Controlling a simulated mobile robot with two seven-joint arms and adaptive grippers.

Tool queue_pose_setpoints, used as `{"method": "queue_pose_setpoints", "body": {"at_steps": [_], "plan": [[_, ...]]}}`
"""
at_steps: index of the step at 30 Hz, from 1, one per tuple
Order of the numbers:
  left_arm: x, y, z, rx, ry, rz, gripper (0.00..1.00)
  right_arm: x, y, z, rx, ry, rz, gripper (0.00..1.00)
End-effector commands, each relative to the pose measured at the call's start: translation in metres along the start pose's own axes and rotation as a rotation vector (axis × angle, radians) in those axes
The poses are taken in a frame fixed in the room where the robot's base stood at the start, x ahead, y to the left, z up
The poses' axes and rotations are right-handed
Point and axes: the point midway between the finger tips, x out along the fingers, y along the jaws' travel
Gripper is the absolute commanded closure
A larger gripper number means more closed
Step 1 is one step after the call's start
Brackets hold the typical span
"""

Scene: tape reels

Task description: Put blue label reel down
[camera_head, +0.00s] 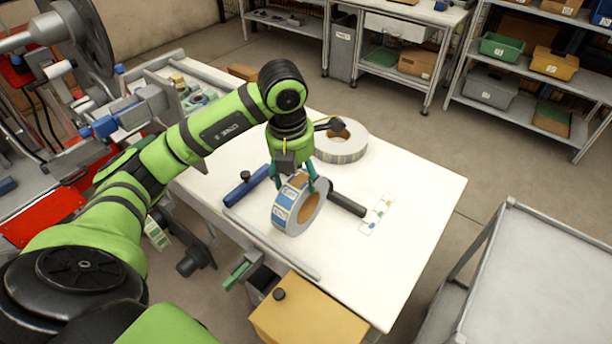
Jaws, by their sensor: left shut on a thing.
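The blue label reel (285,212) is a thick roll with a blue and white printed outer face and a tan core. My left gripper (302,184) is shut on its upper rim, with one teal finger on each side. The reel is held upright and tilted over the white table (421,190), near its front edge. Whether its bottom touches the table I cannot tell. My right gripper is not in view.
A white reel (343,146) lies flat behind my left gripper. A blue-handled tool (246,187), a dark bar (347,204) and a sticker strip (377,214) lie nearby. The table's right part is clear. A yellow box (308,315) stands below the front edge.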

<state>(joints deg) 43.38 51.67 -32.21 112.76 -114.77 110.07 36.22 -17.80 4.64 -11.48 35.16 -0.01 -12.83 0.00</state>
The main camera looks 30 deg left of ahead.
Motion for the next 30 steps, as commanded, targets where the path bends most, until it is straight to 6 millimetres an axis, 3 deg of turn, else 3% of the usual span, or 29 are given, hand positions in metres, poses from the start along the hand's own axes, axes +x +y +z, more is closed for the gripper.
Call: {"method": "queue_pose_setpoints", "body": {"at_steps": [6, 10, 14, 21, 30], "plan": [[0.025, 0.022, 0.031, -0.002, -0.001, -0.002, 0.92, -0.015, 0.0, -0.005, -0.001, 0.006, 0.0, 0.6], [0.034, 0.029, 0.039, 0.001, -0.003, -0.001, 0.92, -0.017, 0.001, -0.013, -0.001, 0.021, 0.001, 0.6], [0.042, 0.03, 0.04, 0.002, 0.0, -0.001, 0.92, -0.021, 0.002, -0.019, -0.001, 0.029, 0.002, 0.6], [0.072, 0.03, 0.036, 0.001, 0.0, -0.002, 0.92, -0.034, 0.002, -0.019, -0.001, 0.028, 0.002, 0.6], [0.077, 0.03, 0.036, 0.002, -0.004, 0.0, 0.92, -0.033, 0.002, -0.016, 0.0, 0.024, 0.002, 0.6]]}}
